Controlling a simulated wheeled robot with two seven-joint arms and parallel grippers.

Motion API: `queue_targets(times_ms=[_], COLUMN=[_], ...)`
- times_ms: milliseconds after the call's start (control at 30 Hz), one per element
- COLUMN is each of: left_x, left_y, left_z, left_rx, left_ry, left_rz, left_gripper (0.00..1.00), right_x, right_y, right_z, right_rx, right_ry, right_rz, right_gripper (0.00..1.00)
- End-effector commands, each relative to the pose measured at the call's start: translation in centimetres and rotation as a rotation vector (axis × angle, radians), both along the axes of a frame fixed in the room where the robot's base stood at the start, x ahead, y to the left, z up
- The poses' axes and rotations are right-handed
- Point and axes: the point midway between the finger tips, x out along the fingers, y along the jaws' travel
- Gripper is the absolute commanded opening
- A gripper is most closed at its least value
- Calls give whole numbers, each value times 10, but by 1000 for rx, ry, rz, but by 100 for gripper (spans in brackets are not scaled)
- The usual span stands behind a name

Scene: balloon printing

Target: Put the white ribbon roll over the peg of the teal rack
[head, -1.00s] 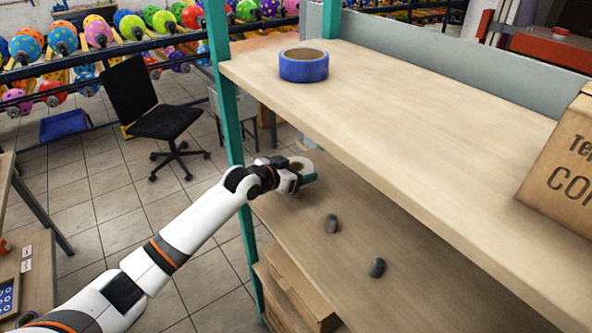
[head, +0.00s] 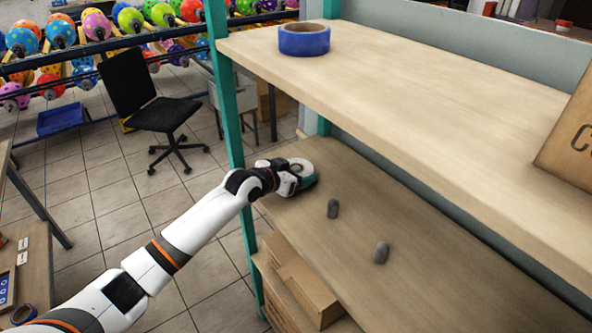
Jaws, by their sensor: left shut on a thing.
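My left gripper (head: 304,183) reaches in between the shelves of the teal rack (head: 226,110), over the far left end of the middle shelf. It is shut on the white ribbon roll (head: 300,167), which is partly hidden by the gripper. I cannot tell whether the roll touches the shelf. The roll is apart from both. My right gripper is not in view.
A blue tape roll (head: 304,39) lies on the top shelf, whose edge overhangs the middle shelf. A cardboard box (head: 570,150) stands at right on top. More boxes (head: 300,285) sit below. A black chair (head: 155,110) stands on the floor at left.

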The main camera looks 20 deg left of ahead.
Motion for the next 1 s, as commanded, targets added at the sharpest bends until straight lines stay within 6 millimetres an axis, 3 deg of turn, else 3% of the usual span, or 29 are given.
queue_targets(times_ms=[333, 367, 500, 767, 1000], left_x=[0, 0, 0, -2, -26], left_y=[0, 0, 0, 1, 11], left_z=[-2, -2, -2, -2, 7], left_rx=[0, 0, 0, 0, 4], left_ry=[-1, -1, -1, 1, -2], left_rz=[0, 0, 0, 0, -1], left_gripper=[49, 80, 100, 100, 100], right_x=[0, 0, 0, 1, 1], right_y=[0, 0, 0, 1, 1], right_z=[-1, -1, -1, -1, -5], right_rx=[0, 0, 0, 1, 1], right_ry=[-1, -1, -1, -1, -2], right_rz=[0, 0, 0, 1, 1], right_gripper=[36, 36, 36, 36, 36])
